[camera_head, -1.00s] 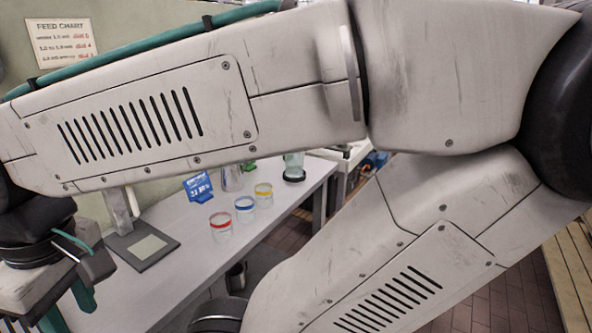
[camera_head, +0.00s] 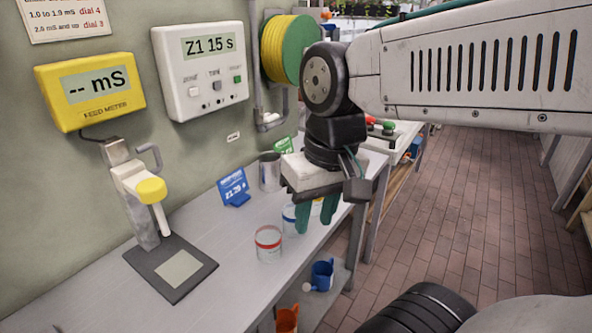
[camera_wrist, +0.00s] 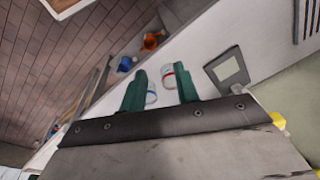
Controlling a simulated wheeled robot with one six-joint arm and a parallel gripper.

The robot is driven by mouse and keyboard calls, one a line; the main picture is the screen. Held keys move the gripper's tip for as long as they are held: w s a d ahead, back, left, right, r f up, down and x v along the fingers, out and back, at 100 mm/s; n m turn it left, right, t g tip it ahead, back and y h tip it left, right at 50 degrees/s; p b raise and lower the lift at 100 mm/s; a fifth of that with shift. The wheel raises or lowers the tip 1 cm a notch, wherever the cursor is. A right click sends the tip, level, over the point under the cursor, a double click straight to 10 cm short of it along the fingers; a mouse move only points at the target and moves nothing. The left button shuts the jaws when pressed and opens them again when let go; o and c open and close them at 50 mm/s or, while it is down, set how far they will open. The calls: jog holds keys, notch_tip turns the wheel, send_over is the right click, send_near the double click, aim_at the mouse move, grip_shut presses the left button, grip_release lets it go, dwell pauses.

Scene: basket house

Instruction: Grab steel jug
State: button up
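The steel jug (camera_head: 269,172) is a grey metal vessel standing upright on the bench near the wall, behind and left of my gripper in the head view. Its right side is close to the gripper's outline. I cannot make out the jug in the wrist view. My gripper (camera_head: 316,214) points down over the bench, with its two green fingers apart and nothing held between them. The fingers also show spread in the wrist view (camera_wrist: 161,90). The gripper partly hides the jars behind it.
A red-banded jar (camera_head: 268,244), a blue-banded jar (camera_head: 289,220) and a yellow-banded jar stand by the gripper. A blue sign (camera_head: 233,188) stands left of the jug. A feed meter stand (camera_head: 150,205) is further left. A blue watering can (camera_head: 320,275) sits below the bench.

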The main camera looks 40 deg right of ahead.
jog(key=w+d+m+t+y, duration=0.1)
jog(key=w+d+m+y, duration=0.15)
jog(key=w+m, duration=0.7)
jog(key=w+d+m+t+y, duration=0.1)
jog(key=w+d+m+t, duration=0.15)
jog(key=w+m, duration=0.65)
jog(key=w+d+f+m+t, duration=0.1)
jog(key=w+d+f+m, duration=0.25)
jog(key=w+d, duration=0.3)
jog(key=w+d+f+m+t+h, duration=0.1)
jog(key=w+d+f+m, duration=0.2)
jog(key=w+d+m, duration=0.3)
jog(key=w+d+f+m+t, duration=0.25)
jog(key=w+d+f, duration=0.2)
jog(key=d, duration=0.35)
jog(key=shift+m+g, duration=0.45)
jog(key=shift+g, duration=0.05)
jog(key=x, duration=0.4)
jog(key=w+x, duration=0.1)
jog(key=x, duration=0.1)
jog(key=shift+w+d+r, duration=0.1)
jog(key=shift+w+d, duration=0.05)
jog(key=shift+d, duration=0.05)
jog(key=shift+w+a+f, duration=0.15)
jog(key=shift+w+f, duration=0.2)
jog(key=shift+w, duration=0.05)
grip_shut()
